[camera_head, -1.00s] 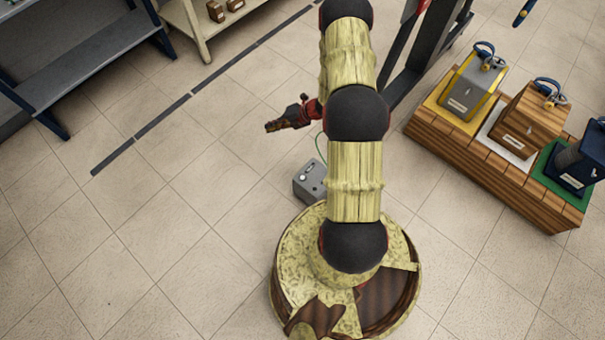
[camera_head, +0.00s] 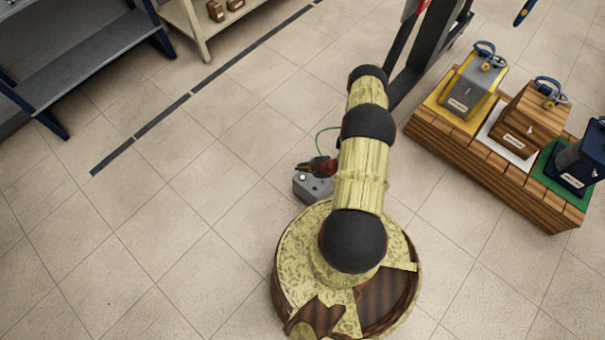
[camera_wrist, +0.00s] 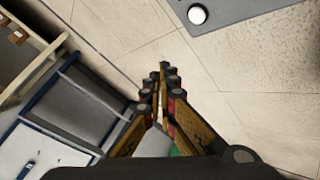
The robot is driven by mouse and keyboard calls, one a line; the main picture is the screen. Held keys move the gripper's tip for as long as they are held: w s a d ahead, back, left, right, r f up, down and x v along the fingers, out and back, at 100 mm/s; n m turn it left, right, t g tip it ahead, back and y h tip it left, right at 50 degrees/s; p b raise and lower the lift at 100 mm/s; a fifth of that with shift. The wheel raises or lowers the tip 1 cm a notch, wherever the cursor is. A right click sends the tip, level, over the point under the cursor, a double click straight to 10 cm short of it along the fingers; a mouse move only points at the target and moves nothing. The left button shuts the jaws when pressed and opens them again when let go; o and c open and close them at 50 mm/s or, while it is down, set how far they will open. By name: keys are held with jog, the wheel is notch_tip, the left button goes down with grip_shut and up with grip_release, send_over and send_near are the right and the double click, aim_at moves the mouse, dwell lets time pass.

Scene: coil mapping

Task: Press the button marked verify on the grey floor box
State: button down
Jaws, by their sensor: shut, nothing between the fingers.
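The grey floor box (camera_head: 306,188) stands on the tiles just beyond my base, partly hidden behind my arm and gripper. A white round button (camera_head: 302,177) shows on its top near the left end. In the wrist view the box (camera_wrist: 238,8) is cut off at the top edge, with a white round button (camera_wrist: 197,14) on it. I can read no marking on the button. My gripper (camera_head: 300,167) is shut and empty, low beside and over the box's far edge. In the wrist view its fingertips (camera_wrist: 164,66) meet over floor, apart from the button.
A wooden platform (camera_head: 500,190) at the right bears several boxes with coiled tops. A dark upright post (camera_head: 420,55) stands behind my arm. A blue-framed shelf (camera_head: 85,60) and a cream table (camera_head: 205,35) are at the upper left. The floor at the left is clear.

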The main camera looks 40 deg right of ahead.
aim_at(302, 179)
jog(key=shift+f+b, duration=2.6)
jog(key=shift+f, duration=1.8)
jog(key=shift+f, duration=0.15)
jog(key=shift+f, duration=0.25)
jog(key=shift+f, duration=0.35)
jog(key=shift+r, duration=0.1)
jog(key=shift+r+p, duration=0.4)
jog(key=shift+r, duration=0.3)
